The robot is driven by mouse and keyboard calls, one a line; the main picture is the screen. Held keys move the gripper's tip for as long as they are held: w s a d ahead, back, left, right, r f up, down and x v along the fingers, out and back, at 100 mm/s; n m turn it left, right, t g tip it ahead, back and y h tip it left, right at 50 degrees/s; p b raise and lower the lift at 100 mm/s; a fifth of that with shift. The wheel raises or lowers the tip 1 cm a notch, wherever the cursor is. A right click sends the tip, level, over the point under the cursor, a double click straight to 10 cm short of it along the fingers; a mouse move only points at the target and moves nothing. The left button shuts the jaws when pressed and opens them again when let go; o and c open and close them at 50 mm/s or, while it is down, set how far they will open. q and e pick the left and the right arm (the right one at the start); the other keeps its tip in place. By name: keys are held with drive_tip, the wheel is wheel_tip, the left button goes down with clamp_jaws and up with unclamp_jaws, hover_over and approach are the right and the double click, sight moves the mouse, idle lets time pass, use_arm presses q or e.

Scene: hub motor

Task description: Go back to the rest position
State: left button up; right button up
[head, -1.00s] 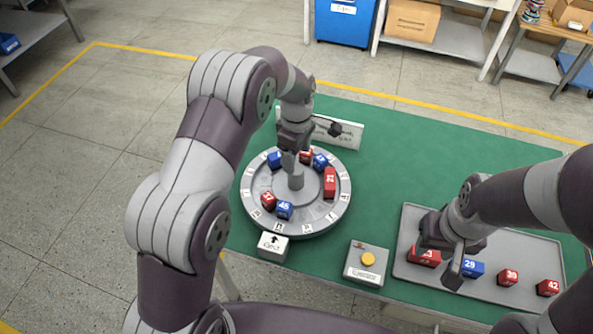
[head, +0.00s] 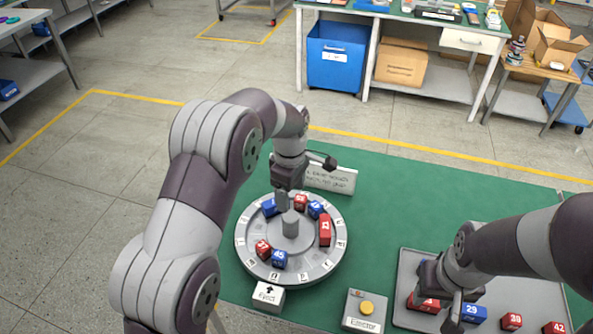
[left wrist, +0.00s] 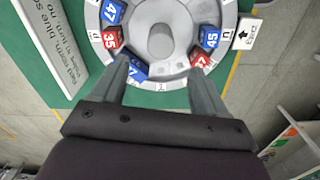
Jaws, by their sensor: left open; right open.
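My left gripper (head: 284,200) is above the far-left part of the round grey turntable (head: 292,274). In the left wrist view its two fingers (left wrist: 166,92) are apart with nothing between them; one finger overlaps a blue block (left wrist: 134,72) in the picture, and I cannot tell if they touch. The turntable carries several red and blue numbered blocks around a central hub (head: 291,225), among them a tall red block (head: 325,231) and the blue 45 (head: 280,259). My right gripper (head: 449,310) is low over the grey tray (head: 408,262), near a red block (head: 424,302); its fingertips are partly hidden.
The tray also holds the blue 29 (head: 473,312), red 39 (head: 511,321) and red 42 (head: 554,328). An eject block (head: 268,298) and a yellow-button box (head: 365,311) stand at the front. A sign (head: 330,178) stands behind the turntable. The green table (head: 400,200) is clear at the back.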

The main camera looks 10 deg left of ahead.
use_arm(q)
drive_tip(key=shift+w+m, duration=0.15)
drive_tip(key=shift+m, duration=0.55)
drive_tip(key=s+a+r+m, duration=0.1)
drive_tip(key=s+a+m, duration=0.2)
drive_tip(key=s+m, duration=0.3)
drive_tip(key=s+a+r+m+t, duration=0.1)
drive_tip(key=s+a+m, duration=0.2)
drive_tip(key=s+m, duration=0.4)
drive_tip(key=s, duration=0.9)
drive_tip(key=shift+s+r, duration=0.2)
drive_tip(key=shift+r, duration=0.05)
drive_tip(key=shift+s, duration=0.1)
